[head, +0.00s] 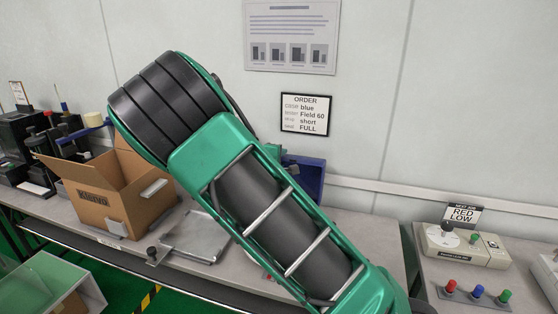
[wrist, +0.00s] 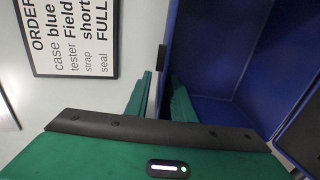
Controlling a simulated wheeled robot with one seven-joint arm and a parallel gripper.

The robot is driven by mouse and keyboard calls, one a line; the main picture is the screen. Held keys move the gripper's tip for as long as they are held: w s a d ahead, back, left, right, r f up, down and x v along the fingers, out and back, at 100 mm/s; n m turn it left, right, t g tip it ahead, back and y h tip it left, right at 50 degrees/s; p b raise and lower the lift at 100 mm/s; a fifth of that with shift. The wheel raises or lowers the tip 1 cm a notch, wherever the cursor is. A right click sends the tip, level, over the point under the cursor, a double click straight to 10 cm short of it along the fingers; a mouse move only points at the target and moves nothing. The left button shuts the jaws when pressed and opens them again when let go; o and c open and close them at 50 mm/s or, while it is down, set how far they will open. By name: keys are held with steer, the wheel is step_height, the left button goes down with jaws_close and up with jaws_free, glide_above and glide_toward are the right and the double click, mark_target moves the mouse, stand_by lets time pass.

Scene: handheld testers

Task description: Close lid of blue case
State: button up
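The blue case (head: 308,178) stands on the bench behind my arm in the head view, with its blue lid raised. My arm hides most of the case. In the wrist view the blue case (wrist: 225,45) fills the right side, with its inside showing. A dark latch (wrist: 162,58) sits on the edge of a blue panel. My gripper (wrist: 160,88) has its two green fingers apart, one on each side of this panel edge. I see no clear contact with the panel. The gripper's fingers are hidden in the head view.
An open cardboard box (head: 120,190) and a grey metal tray (head: 195,238) are on the bench to the left. An order card (head: 306,115) hangs on the wall. A tester (head: 468,246) and coloured buttons (head: 478,291) are on the right bench.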

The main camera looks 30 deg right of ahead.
jaws_close()
steer(key=shift+a+f, duration=0.1)
stand_by(1.2)
